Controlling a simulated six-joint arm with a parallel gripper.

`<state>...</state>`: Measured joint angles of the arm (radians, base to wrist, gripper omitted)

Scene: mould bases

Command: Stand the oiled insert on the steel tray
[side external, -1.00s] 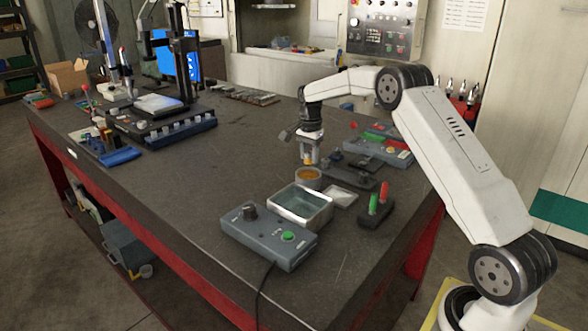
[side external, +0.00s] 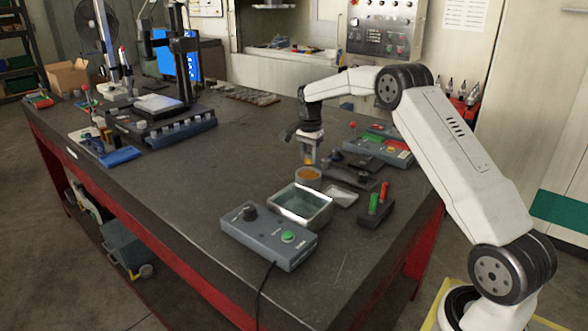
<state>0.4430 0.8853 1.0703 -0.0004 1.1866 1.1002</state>
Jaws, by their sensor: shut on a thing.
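My gripper (side external: 309,156) points down just above a small round cup (side external: 308,176) with an amber liquid in it. The gripper is shut on the insert, which is small and mostly hidden between the fingers. I cannot tell whether the insert's lower end is clear of the cup's rim. The steel tray (side external: 341,196) is a small shallow pale metal dish to the right of and nearer than the cup. I see nothing on it.
A larger open metal box (side external: 301,206) stands in front of the cup. A grey control box (side external: 269,236) is nearer. A dark block with green and red handles (side external: 374,204) stands right of the tray. Dark fixtures (side external: 352,171) lie behind it. The table's left middle is clear.

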